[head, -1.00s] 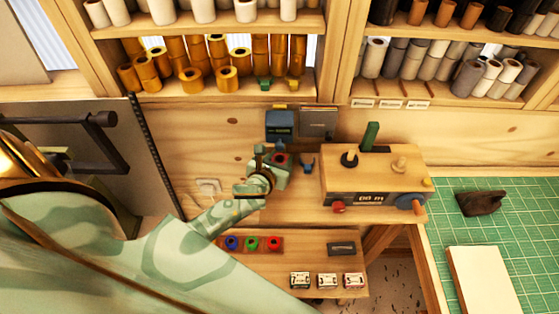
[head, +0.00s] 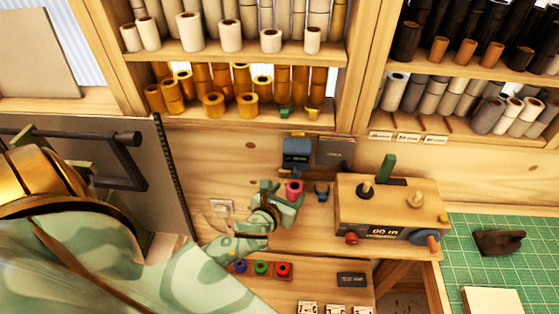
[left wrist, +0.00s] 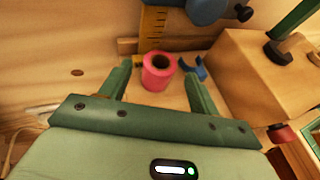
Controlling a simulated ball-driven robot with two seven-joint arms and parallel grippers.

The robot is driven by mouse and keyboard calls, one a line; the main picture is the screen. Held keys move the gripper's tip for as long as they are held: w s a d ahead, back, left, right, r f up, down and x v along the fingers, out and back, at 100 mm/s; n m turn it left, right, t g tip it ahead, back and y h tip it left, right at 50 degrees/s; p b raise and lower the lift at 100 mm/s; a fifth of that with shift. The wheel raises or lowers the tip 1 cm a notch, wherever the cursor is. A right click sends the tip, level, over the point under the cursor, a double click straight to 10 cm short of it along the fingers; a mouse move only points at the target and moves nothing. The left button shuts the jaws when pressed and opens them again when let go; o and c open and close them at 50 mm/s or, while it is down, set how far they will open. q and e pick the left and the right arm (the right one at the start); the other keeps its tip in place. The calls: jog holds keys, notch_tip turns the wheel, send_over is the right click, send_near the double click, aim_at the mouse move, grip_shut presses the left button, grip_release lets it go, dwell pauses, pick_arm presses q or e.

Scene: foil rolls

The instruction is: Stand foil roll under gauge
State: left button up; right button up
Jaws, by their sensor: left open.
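A pink-red foil roll (head: 294,187) stands upright on the wooden bench, its open end up; it also shows in the left wrist view (left wrist: 158,78). My left gripper (head: 284,191) is open, its two green fingers (left wrist: 157,68) on either side of the roll with a gap at each side. A blue-grey unit (head: 297,152) is on the back wall behind the roll. In the left wrist view a yellow marked scale (left wrist: 153,30) rises behind the roll. I cannot tell for sure which part is the gauge.
A wooden box with a display (head: 388,207) and knobs stands right of the roll, with a small blue forked piece (head: 321,191) between. A lower shelf holds blue, green and red pieces. A green mat (head: 462,245) lies far right. Shelves of rolls are above.

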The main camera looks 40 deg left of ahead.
pick_arm(q)
jog(key=v, duration=0.7)
